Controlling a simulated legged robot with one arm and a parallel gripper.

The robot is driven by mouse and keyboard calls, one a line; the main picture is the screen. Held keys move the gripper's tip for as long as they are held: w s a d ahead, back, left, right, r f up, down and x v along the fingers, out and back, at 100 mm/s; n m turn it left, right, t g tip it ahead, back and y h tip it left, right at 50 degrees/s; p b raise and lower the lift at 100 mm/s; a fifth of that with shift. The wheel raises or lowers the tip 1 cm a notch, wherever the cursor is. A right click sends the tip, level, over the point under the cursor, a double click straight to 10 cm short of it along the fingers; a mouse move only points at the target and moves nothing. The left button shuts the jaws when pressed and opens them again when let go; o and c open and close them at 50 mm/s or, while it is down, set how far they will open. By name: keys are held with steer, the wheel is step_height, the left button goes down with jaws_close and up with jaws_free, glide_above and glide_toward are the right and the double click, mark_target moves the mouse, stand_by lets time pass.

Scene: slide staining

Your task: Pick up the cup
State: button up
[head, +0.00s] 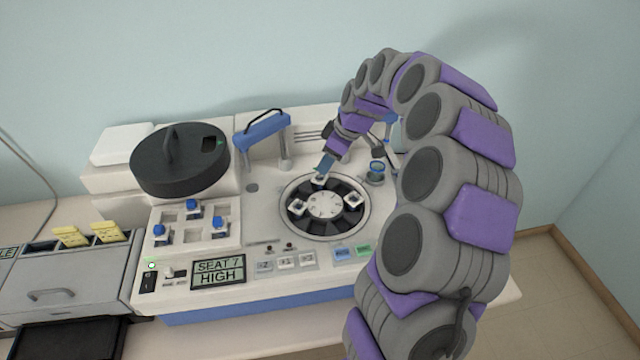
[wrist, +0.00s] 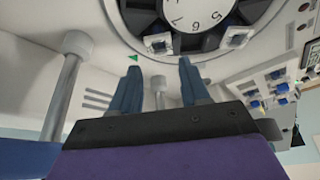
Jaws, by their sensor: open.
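A small round cup-like item with a blue rim (head: 376,171) stands on the machine just right of the carousel in the head view. I cannot tell for sure if it is the task's cup. Several blue-topped pieces (head: 192,209) sit in a white rack at the left. My gripper (head: 324,164) is over the back edge of the round carousel (head: 325,235), left of the blue-rimmed item. In the wrist view my gripper (wrist: 159,68) has its two blue fingers apart, with nothing between them. A white holder (wrist: 157,43) on the carousel lies just beyond the fingertips.
A black round lid (head: 178,162) with a handle sits at the left back. A grey drawer unit (head: 60,285) with yellow pieces is at far left.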

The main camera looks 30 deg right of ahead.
mark_target(320, 175)
steer(key=b+x, duration=0.1)
steer(key=x, duration=0.6)
steer(key=shift+f, duration=0.15)
steer(key=shift+s+d, duration=0.1)
jaws_close()
